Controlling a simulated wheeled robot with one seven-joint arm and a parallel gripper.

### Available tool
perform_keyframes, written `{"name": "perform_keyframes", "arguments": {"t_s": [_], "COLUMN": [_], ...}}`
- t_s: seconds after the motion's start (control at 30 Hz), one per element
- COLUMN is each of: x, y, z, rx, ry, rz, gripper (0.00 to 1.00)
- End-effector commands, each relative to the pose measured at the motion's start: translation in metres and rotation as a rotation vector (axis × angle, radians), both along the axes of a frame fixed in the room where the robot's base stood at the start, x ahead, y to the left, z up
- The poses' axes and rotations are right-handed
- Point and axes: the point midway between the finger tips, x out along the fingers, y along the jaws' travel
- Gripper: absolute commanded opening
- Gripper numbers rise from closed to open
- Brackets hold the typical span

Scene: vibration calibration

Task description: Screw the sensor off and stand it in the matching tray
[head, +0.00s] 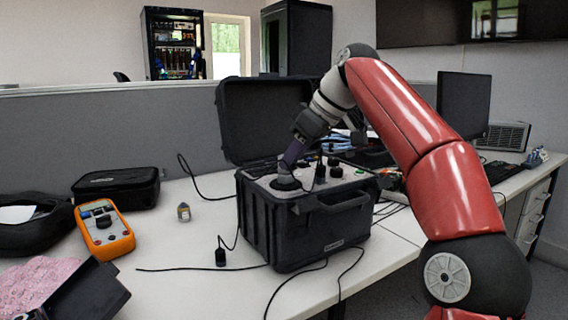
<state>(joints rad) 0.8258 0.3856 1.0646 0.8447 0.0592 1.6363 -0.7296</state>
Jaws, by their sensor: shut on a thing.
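My gripper (288,168) points down over the left part of the panel of the open black case (318,236). It is shut on the sensor, just above a round black mount (285,184) on that panel. The sensor is mostly hidden by the fingers, and I cannot tell whether its thread is still engaged. A small grey sensor-like piece with a yellowish mark (184,212) stands on the table left of the case. A black open tray or box (88,292) is at the lower left; I cannot tell whether it is the matching tray.
An orange handheld meter (104,228), a closed black pouch (116,188), an open black pouch (36,222) and pink bubble wrap (36,284) lie at left. Black cables (221,256) trail around the case.

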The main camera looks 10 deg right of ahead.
Motion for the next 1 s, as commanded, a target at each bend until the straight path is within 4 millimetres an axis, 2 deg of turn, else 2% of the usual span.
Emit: {"name": "perform_keyframes", "arguments": {"t_s": [0.03,1.0], "x": [0.0006,0.0032], "y": [-0.0038,-0.0046], "z": [-0.0058,-0.0065], "rx": [-0.007,-0.005], "ry": [0.017,0.018], "rz": [0.008,0.196], "gripper": [0.00,0.00]}}
